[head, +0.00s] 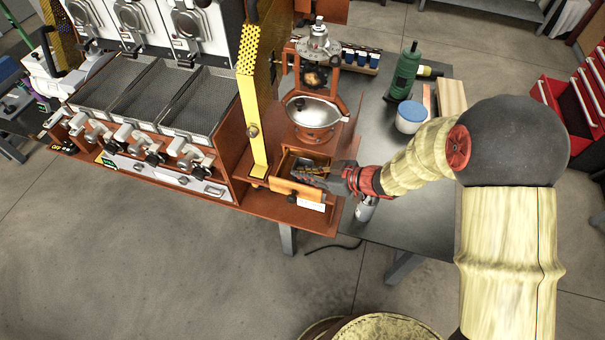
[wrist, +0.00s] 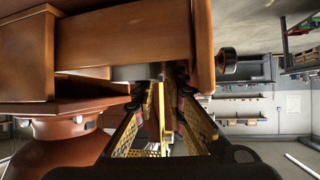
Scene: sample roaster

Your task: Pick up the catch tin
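I cannot single out the catch tin for certain. An open wooden drawer (head: 284,186) juts from the orange roaster stand below the steel bowl, and its inside is mostly shaded and partly covered by my gripper. My gripper (head: 314,177) is at this drawer, over its right part. In the wrist view, the fingers of my gripper (wrist: 160,105) stand apart at the drawer's edge, with a gap between the tips. A dark grey metal edge (wrist: 135,73) shows just beyond the tips; I cannot tell whether it is the tin.
A steel bowl (head: 313,114) of the small roaster stands behind the drawer. A yellow perforated panel (head: 254,90) rises on the left. A silver can (head: 367,208) stands below my wrist. A green bottle (head: 405,72) and a blue-lidded tub (head: 411,116) stand right on the grey table.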

